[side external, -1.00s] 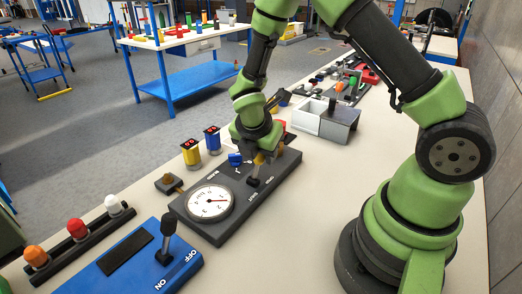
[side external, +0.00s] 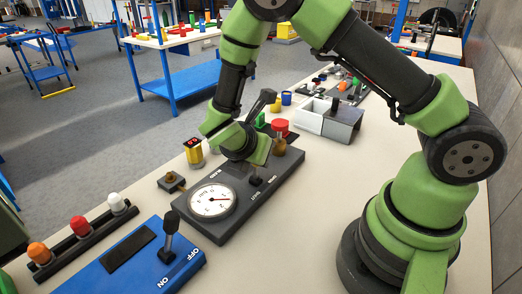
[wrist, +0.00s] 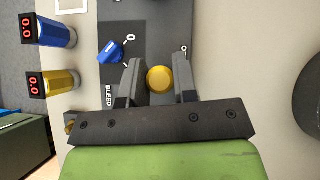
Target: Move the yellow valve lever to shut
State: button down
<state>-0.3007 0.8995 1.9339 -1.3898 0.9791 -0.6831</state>
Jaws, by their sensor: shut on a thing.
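The yellow valve lever shows in the wrist view as a round yellow knob (wrist: 160,80) seen end-on. My gripper (wrist: 158,67) has a dark finger on each side of the knob and is shut on it. In the side view my gripper (side external: 257,170) is low over the grey panel (side external: 222,232), with its wrist tilted. The lever itself is hidden there behind the gripper. Small white lettering runs along the panel edge beside it, hard to read in full.
A round gauge (side external: 212,200) and a blue lever (wrist: 110,51) share the panel. A red-topped valve (side external: 280,127) stands behind my gripper. Yellow (side external: 193,153) and blue (wrist: 58,33) display cylinders stand beside the panel. A blue switch box (side external: 135,262) is in front.

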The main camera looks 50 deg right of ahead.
aim_at(246, 191)
jog(key=a+h, duration=0.2)
jog(key=shift+f+h, duration=0.1)
jog(key=shift+h, duration=0.3)
jog(key=shift+a+f+h, duration=0.15)
jog(key=shift+a+h, duration=0.3)
jog(key=shift+h, duration=0.35)
jog(key=shift+a+f+h, duration=0.1)
jog(key=shift+a+h, duration=0.35)
jog(key=shift+h, duration=0.35)
jog(key=c, duration=0.9)
grip_release()
jog(key=shift+a, duration=0.1)
jog(key=v, duration=0.9)
jog(key=shift+a, duration=0.4)
jog(key=shift+s+r, duration=0.1)
